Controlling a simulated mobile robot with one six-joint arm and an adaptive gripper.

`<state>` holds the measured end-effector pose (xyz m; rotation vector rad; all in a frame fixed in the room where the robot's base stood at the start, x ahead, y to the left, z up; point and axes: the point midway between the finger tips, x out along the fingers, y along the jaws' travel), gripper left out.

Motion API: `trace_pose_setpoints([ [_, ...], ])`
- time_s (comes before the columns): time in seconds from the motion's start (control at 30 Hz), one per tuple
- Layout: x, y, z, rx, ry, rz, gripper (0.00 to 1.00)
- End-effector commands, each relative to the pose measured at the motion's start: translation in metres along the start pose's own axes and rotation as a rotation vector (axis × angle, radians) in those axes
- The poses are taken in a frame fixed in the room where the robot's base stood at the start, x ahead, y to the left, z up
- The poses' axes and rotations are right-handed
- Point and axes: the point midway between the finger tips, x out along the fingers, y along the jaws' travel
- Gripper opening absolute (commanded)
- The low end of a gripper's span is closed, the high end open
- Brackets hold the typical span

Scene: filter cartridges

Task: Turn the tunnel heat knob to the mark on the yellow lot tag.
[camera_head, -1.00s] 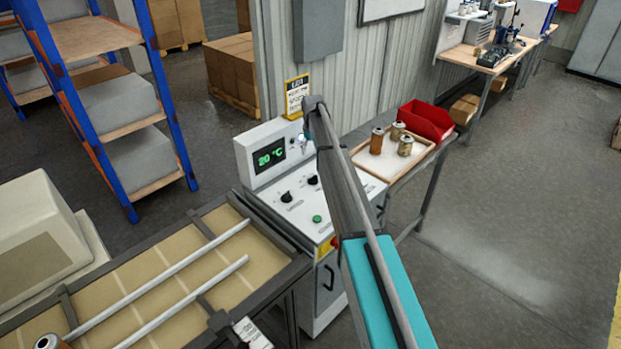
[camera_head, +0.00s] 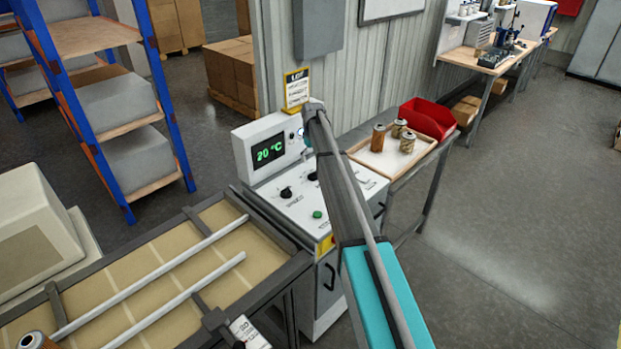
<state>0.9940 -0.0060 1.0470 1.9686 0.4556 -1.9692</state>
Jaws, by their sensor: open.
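The control box (camera_head: 262,133) has a green display reading 20 °C. Its sloping panel (camera_head: 293,210) carries a black knob (camera_head: 286,193) at left and another dark knob (camera_head: 312,176) partly behind my arm. The small print by the knobs is too blurred to read, so I cannot tell which is tunnel heat. The yellow lot tag (camera_head: 297,88) stands upright behind the box; its heading reads LOT and its lines are illegible. My arm crosses in front of the panel's right side. My gripper is hidden behind it, and I see no fingers.
A green button (camera_head: 317,214) sits on the panel. A conveyor (camera_head: 190,250) with rails lies left. A tray (camera_head: 372,173) with cartridges (camera_head: 378,138) and a red bin (camera_head: 428,118) stand right of my arm. A blue-framed shelf (camera_head: 160,95) is at the back left.

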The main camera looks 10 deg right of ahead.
Motion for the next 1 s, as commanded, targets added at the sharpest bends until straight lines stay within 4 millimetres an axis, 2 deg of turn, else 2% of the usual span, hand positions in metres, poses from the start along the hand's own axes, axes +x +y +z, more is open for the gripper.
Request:
trace_pose_setpoints([
  [0.1,0.013,0.000,0.000,0.000,0.000,0.000,0.99],
  [1.0,0.075,0.001,0.000,0.001,0.000,0.000,0.99],
])
